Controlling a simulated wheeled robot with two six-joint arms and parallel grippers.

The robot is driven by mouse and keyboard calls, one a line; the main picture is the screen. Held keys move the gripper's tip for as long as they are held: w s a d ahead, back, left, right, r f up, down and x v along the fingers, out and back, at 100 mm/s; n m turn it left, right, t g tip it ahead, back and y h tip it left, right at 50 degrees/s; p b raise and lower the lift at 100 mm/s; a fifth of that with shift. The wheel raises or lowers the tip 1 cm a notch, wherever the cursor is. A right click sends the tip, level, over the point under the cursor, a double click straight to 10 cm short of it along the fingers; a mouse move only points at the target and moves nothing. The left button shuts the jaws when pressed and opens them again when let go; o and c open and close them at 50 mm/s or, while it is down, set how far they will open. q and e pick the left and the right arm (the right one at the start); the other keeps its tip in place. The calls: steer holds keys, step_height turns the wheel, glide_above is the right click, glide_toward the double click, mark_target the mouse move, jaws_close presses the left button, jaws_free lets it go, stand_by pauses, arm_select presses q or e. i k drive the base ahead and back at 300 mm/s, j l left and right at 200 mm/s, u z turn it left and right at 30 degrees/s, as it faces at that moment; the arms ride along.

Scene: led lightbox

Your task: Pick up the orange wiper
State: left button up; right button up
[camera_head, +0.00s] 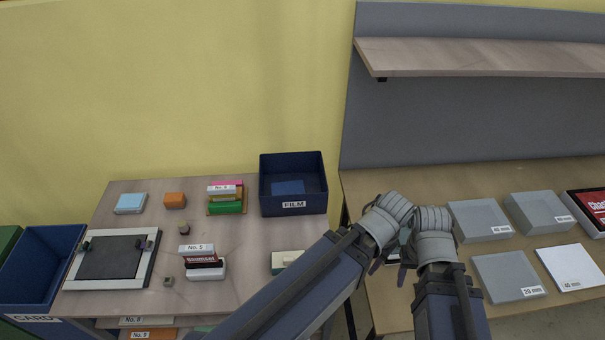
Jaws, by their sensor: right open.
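A small orange block (174,200), the only loose orange thing I see and likely the wiper, lies near the back of the left table (120,191). It sits between a light blue block (130,203) and a stack of coloured pieces. My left gripper (378,262) and my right gripper (405,256) are close together over the left part of the right table, far to the right of the orange block. The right gripper is open. My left gripper's jaws are largely hidden by its wrist. Nothing touches the orange block.
A dark blue FILM bin (293,206) stands at the left table's back right. A framed dark panel (112,258), a white No. 5 holder (205,268) and a coloured stack (226,199) share that table. Grey boxes (480,220) fill the right table, with a shelf (490,57) above.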

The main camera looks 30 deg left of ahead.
mark_target(175, 200)
steer(key=u, duration=2)
